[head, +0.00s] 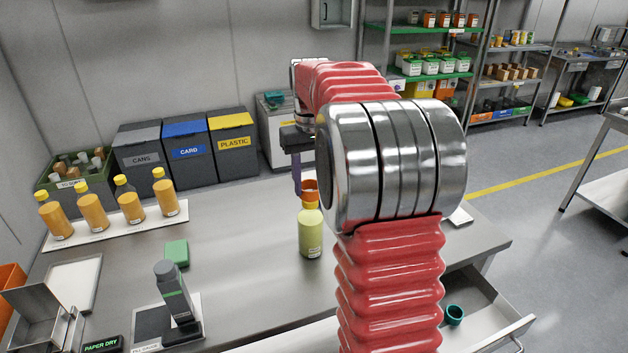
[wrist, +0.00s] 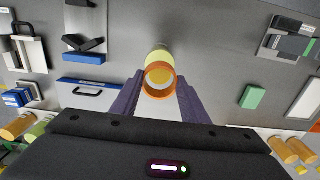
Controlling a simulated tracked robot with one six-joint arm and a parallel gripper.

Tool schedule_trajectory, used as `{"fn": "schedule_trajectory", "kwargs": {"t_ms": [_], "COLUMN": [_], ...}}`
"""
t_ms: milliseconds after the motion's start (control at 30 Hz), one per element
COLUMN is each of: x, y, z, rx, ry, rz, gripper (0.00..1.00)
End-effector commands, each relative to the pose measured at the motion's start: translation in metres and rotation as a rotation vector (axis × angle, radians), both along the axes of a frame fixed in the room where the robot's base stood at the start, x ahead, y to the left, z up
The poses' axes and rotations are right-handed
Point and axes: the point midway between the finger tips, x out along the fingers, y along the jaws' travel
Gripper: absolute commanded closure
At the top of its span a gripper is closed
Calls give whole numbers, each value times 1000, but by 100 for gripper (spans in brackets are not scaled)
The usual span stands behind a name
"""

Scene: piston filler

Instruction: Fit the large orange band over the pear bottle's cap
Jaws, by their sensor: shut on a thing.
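The pear bottle (head: 311,235) stands upright on the grey bench, pale yellow-green with a yellow cap (head: 311,205). My gripper (wrist: 160,82) is shut on the large orange band (wrist: 160,92), with a purple finger on either side of it. In the head view the band (head: 309,186) is right above the cap, at its top; I cannot tell whether it touches or surrounds it. In the wrist view the yellow cap shows through the ring, and the bottle's shoulder (wrist: 157,53) shows beyond it. My arm hides part of the gripper in the head view.
Several orange bottles with yellow caps stand on a white tray (head: 90,233) at left. A green block (head: 177,252) and a grey bottle (head: 173,290) on a stand are left of the pear bottle. A teal ring (head: 453,315) lies in the open drawer (head: 485,318) at right.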

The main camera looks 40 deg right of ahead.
Motion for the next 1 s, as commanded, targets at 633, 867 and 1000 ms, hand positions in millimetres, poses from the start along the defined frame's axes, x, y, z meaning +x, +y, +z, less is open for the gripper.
{"fn": "schedule_trajectory", "kwargs": {"t_ms": [633,867,1000], "x": [0,0,0], "y": [0,0,0], "z": [-8,-12,-15], "rx": [0,0,0], "ry": [0,0,1], "rz": [0,0,0], "gripper": [80,80,80]}}
